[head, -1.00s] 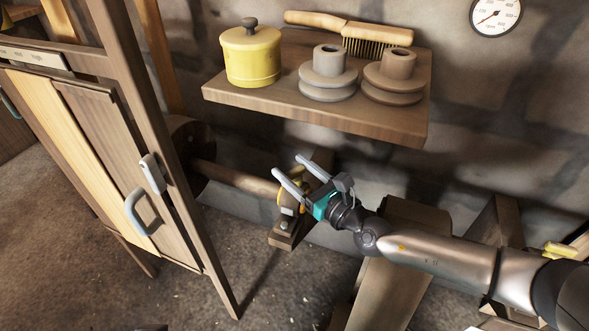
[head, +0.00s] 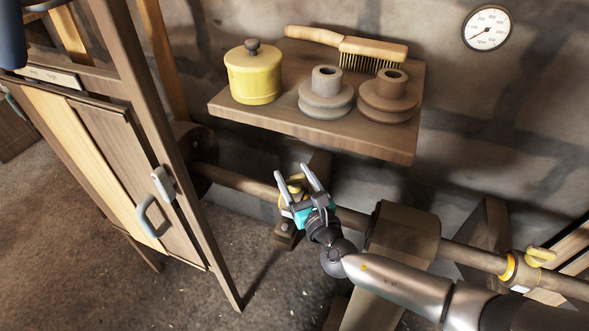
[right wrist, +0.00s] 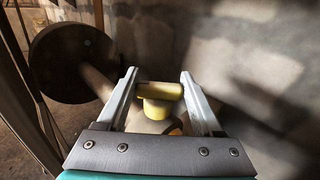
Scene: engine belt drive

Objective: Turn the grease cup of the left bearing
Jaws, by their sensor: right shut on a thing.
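The grease cup (head: 295,188) of the left bearing is yellow and mostly hidden by my right gripper in the head view. In the right wrist view the grease cup (right wrist: 158,92) shows a yellow cross-bar on a round yellow body, lying between the two fingers. My right gripper (head: 291,172) is shut on this cross-bar, with its grey fingers on either side (right wrist: 160,76). The left bearing's block (head: 285,236) stands under the shaft (head: 240,181), partly covered by the gripper. My left gripper is not in view.
A wooden shelf (head: 300,133) above holds a yellow pot (head: 253,78), two stepped pulleys and a brush (head: 345,43). A wooden cabinet (head: 135,160) stands at left. Another bearing with a yellow cup (head: 541,256) is at far right. A gauge (head: 486,28) hangs on the wall.

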